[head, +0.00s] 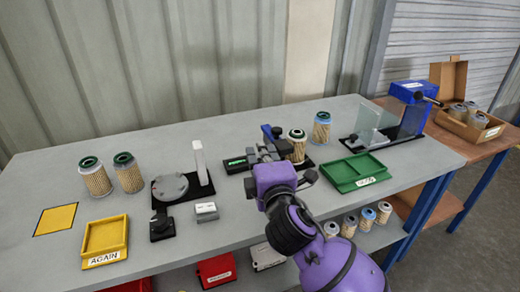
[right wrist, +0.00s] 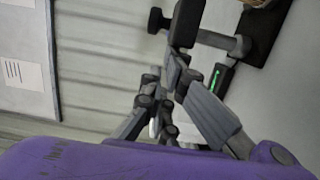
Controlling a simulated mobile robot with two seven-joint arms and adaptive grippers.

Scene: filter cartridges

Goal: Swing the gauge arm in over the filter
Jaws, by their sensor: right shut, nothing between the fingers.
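A pleated filter (head: 297,147) with a dark ring on top stands upright on the black base of the gauge stand (head: 237,166), which has a lit green display. Its top shows uncovered in the head view. The gauge arm (head: 269,133), with a blue part, is left of the filter and partly hidden by my gripper. My right gripper (head: 263,154) is shut and empty, close beside the gauge arm. In the right wrist view the dark bar of the gauge arm (right wrist: 218,41) is just beyond my fingers; I cannot tell whether they touch. My left gripper is not in view.
Another filter (head: 321,128) stands right of the gauge, with a green tray (head: 345,187) in front of it. A turntable fixture (head: 170,187), two filters and a yellow tray (head: 105,232) are at the left. A clear-screened device (head: 375,128) is at the back right.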

